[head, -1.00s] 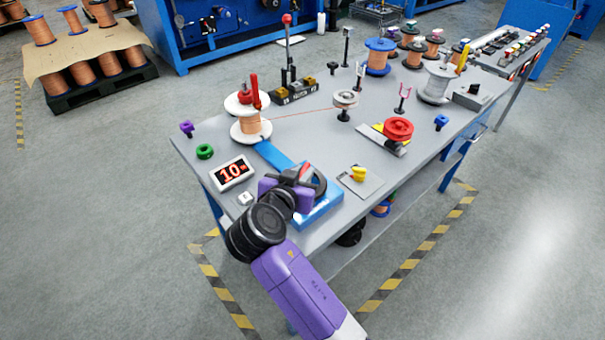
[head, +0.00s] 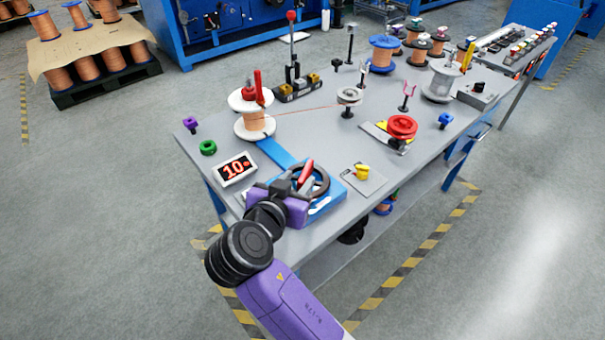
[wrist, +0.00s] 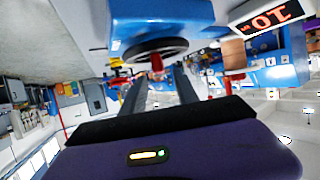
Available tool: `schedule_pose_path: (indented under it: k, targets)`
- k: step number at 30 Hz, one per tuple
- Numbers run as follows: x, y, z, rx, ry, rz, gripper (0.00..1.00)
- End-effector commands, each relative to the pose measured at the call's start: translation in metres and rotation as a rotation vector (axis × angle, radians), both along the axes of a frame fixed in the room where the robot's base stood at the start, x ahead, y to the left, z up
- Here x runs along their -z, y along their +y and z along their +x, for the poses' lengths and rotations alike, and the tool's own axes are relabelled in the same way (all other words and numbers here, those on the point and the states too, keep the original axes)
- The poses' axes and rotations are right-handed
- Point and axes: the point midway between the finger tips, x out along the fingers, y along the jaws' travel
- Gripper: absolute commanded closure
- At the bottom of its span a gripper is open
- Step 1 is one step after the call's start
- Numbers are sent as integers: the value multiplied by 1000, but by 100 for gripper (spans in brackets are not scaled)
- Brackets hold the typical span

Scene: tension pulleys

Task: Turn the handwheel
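The handwheel (head: 326,182) is a black ring on a blue base (head: 338,191) at the near edge of the workbench. A red handle (head: 306,172) stands up from it. My gripper (head: 290,186) is at the left side of the wheel, close to the handle, and covers part of the ring. In the wrist view, which is upside down, the handwheel (wrist: 150,48) and red handle (wrist: 157,63) show beyond my two dark fingers (wrist: 159,78). The fingers are apart, with the handle in line with the gap. I cannot tell whether they touch it.
A display (head: 235,169) reading 10 stands left of the wheel. A copper spool (head: 255,122) stands behind, joined to the base by a blue strip. A yellow knob on a plate (head: 363,172) and a red pulley (head: 402,127) are to the right.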

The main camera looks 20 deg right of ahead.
Motion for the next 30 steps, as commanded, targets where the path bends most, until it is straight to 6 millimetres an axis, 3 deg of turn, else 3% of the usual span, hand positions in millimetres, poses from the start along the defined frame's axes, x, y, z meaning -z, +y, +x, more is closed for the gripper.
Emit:
schedule_pose_path:
  k: [6, 16, 23, 26, 30]
  targets:
    - [-6, 9, -11, 1, 0, 0, 64]
    - [-8, 10, -12, 2, 1, -1, 64]
    - [-33, 6, -13, 7, 21, -12, 64]
    - [-40, 4, -14, -5, 66, -53, 64]
    - [-42, 3, -14, -98, 240, -236, 64]
